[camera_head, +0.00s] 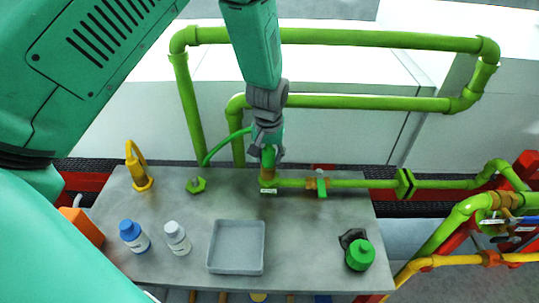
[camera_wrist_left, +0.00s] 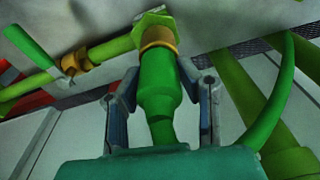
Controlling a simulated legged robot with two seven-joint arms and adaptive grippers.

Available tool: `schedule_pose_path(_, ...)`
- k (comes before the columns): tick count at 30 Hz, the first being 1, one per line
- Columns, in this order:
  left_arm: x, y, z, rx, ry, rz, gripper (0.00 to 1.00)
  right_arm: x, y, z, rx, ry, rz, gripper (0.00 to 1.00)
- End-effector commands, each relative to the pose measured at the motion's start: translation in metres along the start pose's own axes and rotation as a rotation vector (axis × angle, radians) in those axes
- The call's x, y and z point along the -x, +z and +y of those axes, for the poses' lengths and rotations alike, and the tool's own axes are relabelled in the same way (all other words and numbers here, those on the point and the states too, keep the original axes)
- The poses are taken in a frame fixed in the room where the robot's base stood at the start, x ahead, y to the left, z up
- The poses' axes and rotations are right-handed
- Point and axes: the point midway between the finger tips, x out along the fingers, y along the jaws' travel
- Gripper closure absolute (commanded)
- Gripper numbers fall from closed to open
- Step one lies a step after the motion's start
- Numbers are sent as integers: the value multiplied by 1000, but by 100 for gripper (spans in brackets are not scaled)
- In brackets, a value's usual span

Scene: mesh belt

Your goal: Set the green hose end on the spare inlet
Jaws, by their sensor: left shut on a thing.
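My left gripper (camera_head: 267,152) points down over the back middle of the grey table and is shut on the green hose end (camera_wrist_left: 160,88). In the left wrist view its two fingers stand on either side of the green body. A brass collar (camera_wrist_left: 158,38) lies at the far end of the hose end, against a green hex fitting (camera_wrist_left: 152,19) with a small white label. In the head view this labelled fitting (camera_head: 268,184) is right below the gripper. I cannot tell whether the hose end is fully seated. The green hose (camera_head: 222,146) curves left. My right gripper is out of view.
A green pipe with a valve (camera_head: 322,187) runs right from the fitting. A hex base (camera_head: 196,185) and yellow spout (camera_head: 137,168) stand left. Two bottles (camera_head: 134,237) (camera_head: 177,239), a grey tray (camera_head: 211,247) and a green-capped item (camera_head: 360,255) occupy the front.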

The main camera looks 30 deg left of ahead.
Motion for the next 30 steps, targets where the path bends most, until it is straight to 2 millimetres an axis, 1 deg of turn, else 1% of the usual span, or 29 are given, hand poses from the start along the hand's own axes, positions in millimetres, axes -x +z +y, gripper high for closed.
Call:
schedule_pose_path(5, 1, 0, 1, 0, -2, 2, 100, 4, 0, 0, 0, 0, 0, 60)
schedule_pose_path(15, 0, 0, 1, 0, -1, 1, 100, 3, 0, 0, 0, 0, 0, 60)
schedule_pose_path(25, -6, 0, 1, 0, -1, 1, 100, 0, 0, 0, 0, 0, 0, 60)
schedule_pose_path(26, -7, 0, 1, 0, -1, 2, 66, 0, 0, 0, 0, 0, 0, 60)
schedule_pose_path(27, -6, 0, 1, 0, -1, 2, 61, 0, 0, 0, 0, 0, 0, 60)
schedule_pose_path(30, -6, 0, 1, 0, -1, 1, 61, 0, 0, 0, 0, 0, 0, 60)
